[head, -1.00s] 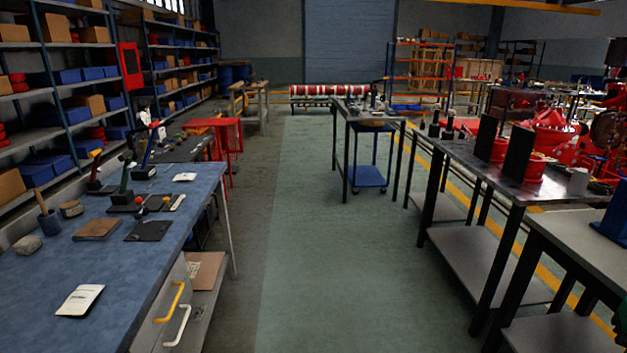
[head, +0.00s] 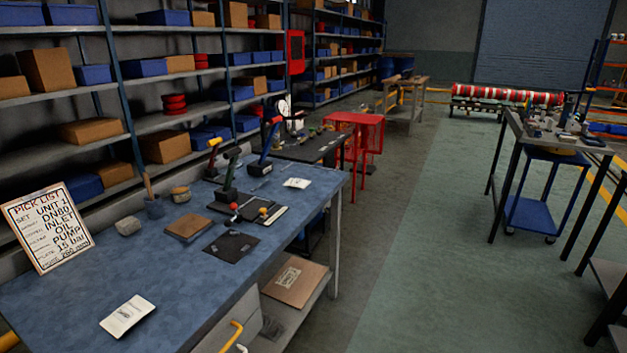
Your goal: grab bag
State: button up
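No thing is plainly marked as a bag. A flat white packet (head: 127,316) with small dark print lies at the near part of the blue workbench (head: 60,300) in the head view; it could be a small bag. A second, smaller white packet or card (head: 297,183) lies near the bench's far right edge. I cannot tell from here which one is a bag. My gripper is not in view.
A pick-list board (head: 48,228) stands at the bench's left. A brown block (head: 188,227), a dark mat (head: 231,247) and upright tools (head: 229,178) are on the bench. The green floor (head: 430,260) to the right is clear.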

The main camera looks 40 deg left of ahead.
aim_at(293, 182)
jog(key=u, duration=0.15)
jog(key=i, duration=1.2)
jog(key=u, duration=0.7)
jog(key=i, duration=1)
jog(key=u, duration=1.25)
jog(key=i, duration=0.9)
jog(key=u, duration=0.45)
